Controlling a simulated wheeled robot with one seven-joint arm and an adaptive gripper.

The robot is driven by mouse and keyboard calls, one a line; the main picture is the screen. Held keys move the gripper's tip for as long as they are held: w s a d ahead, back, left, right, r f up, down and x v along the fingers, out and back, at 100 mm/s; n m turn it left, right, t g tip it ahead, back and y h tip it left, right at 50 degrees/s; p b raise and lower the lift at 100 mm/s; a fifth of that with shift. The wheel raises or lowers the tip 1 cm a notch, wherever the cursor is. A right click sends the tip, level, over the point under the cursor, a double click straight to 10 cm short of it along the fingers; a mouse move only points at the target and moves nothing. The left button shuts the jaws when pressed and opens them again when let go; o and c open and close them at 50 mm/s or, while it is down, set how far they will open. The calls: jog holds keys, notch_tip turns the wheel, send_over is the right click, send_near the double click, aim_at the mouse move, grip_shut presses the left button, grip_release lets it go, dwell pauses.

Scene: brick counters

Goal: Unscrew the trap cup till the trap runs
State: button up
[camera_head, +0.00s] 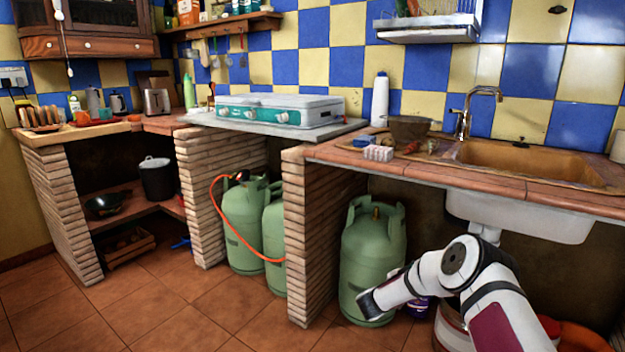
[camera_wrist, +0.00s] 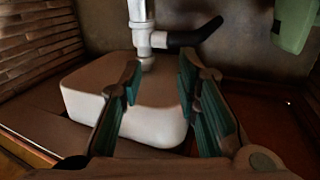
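The white drain pipe with its trap fittings (camera_wrist: 141,22) shows at the top of the wrist view, which looks upside down. A black side pipe (camera_wrist: 192,38) joins it. I cannot make out the trap cup clearly; it may be cut off by the top edge. The pipe meets the white sink bowl (camera_wrist: 130,118). My gripper (camera_wrist: 160,72) is open and empty, its teal-padded fingers apart, with the pipe beyond the fingertips. In the head view the sink bowl (camera_head: 520,217) hangs under the counter with a short pipe (camera_head: 486,233) below; my arm hides the rest and my gripper.
A green gas cylinder (camera_head: 372,250) stands left of the sink bay and also shows in the wrist view (camera_wrist: 294,22). A brick pillar (camera_head: 312,240) divides the bays. Open tiled floor lies left.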

jog(key=w+a+r+n+t+y, duration=0.2)
jog(key=w+a+r+n+y, duration=0.15)
jog(key=a+r, duration=0.35)
jog(key=w+a+r+n+t+y, duration=0.25)
jog(key=a+r+y, duration=0.2)
jog(key=r, duration=0.45)
jog(key=s+a+r+n+g+y, duration=0.2)
jog(key=s+a+r+n+y, duration=0.2)
jog(key=s+a+r+y, duration=0.45)
jog(key=s+a+r+n+g, duration=0.1)
jog(key=s+r+g, duration=0.15)
jog(key=s, duration=0.75)
jog(key=s+a+r+n+g, duration=0.1)
jog(key=s+r+g, duration=0.15)
jog(key=s, duration=0.75)
jog(key=s+d+f+g+h, duration=0.1)
jog(key=s+d+g, duration=0.15)
jog(key=s, duration=1.05)
jog(key=s+d+f+m+g, duration=0.1)
jog(key=s+d+g, duration=0.15)
jog(key=s, duration=1.05)
jog(key=s+d+f+g+h, duration=0.1)
jog(key=s+g, duration=0.2)
jog(key=s, duration=1.1)
notch_tip(320, 180, up, 35)
jog(key=t+p, duration=0.4)
jog(key=p, duration=2.8)
jog(key=shift+d+f+p, duration=0.15)
jog(key=shift+d+p, duration=0.25)
jog(key=shift+f, duration=0.1)
